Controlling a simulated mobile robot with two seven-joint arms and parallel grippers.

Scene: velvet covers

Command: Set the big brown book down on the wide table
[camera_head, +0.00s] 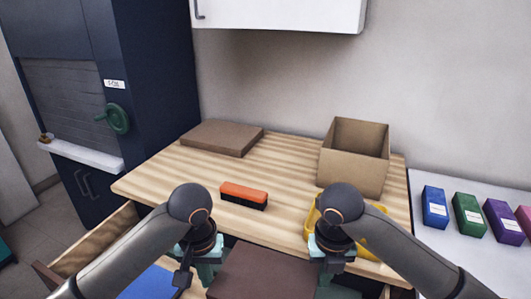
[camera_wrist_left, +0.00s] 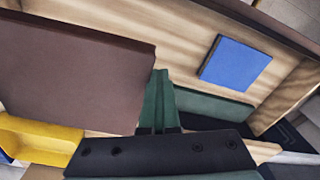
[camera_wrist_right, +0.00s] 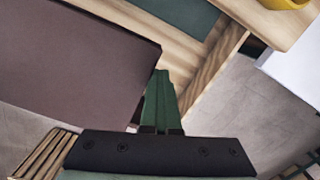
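The big brown book (camera_head: 262,275) lies flat between my two grippers, low at the front edge of the wide wooden table (camera_head: 165,180). It appears raised, but its clearance is unclear. It fills the left of the left wrist view (camera_wrist_left: 70,75) and of the right wrist view (camera_wrist_right: 70,60). My left gripper (camera_head: 206,272) is at its left side, fingers together (camera_wrist_left: 160,100) against the book's edge. My right gripper (camera_head: 326,266) is at its right side, fingers also together (camera_wrist_right: 161,100) against the opposite edge. The fingertips' contact is partly hidden.
On the table are a flat brown slab (camera_head: 222,137), an orange-and-black brush (camera_head: 244,194), an open cardboard box (camera_head: 352,168) and a yellow object (camera_head: 375,238) behind my right arm. A blue flat item (camera_head: 155,282) lies below left. Bare table remains around the brush.

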